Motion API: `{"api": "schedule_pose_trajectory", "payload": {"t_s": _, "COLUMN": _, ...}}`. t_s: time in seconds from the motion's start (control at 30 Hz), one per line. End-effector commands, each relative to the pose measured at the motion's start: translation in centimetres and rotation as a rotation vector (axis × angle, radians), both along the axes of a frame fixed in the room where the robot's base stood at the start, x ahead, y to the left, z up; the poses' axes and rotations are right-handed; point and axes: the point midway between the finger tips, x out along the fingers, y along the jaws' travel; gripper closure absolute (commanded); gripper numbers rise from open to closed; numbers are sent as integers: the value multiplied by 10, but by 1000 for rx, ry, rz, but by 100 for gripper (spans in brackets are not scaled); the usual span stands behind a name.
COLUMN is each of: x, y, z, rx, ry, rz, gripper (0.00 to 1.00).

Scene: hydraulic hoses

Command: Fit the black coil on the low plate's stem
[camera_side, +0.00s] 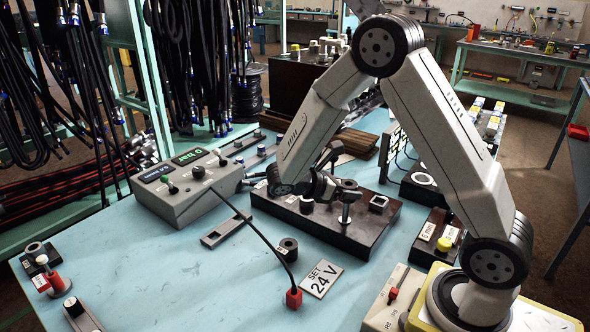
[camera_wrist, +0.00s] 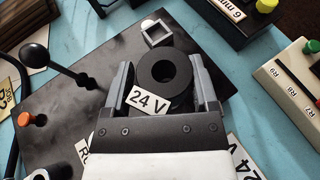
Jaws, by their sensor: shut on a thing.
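A black ring-shaped coil (camera_wrist: 183,72) with a white "24 V" label sits between the two fingers of my gripper (camera_wrist: 163,85) in the wrist view. The gripper is shut on it. In the side view my gripper (camera_side: 332,186) is over the dark low plate (camera_side: 270,207), with the coil (camera_side: 347,187) at its tip. A silver stem (camera_side: 345,212) shows below the coil, standing on the plate. The coil's hole looks dark in the wrist view, so I cannot tell whether the stem is in it.
A square metal nut (camera_side: 378,203) is on the plate to the right. Another black coil (camera_side: 288,249) stands on the bench near the "SET 24 V" card (camera_side: 321,279). A grey control box (camera_side: 187,190) with a cable is at the left.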

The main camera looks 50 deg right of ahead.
Motion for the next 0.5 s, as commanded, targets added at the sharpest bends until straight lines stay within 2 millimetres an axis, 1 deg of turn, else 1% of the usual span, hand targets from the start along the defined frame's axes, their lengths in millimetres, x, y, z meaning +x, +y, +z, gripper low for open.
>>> {"api": "schedule_pose_trajectory", "payload": {"t_s": 0.5, "x": 0, "y": 0, "z": -4, "rx": -1, "ry": 1, "rz": 0, "gripper": 99}}
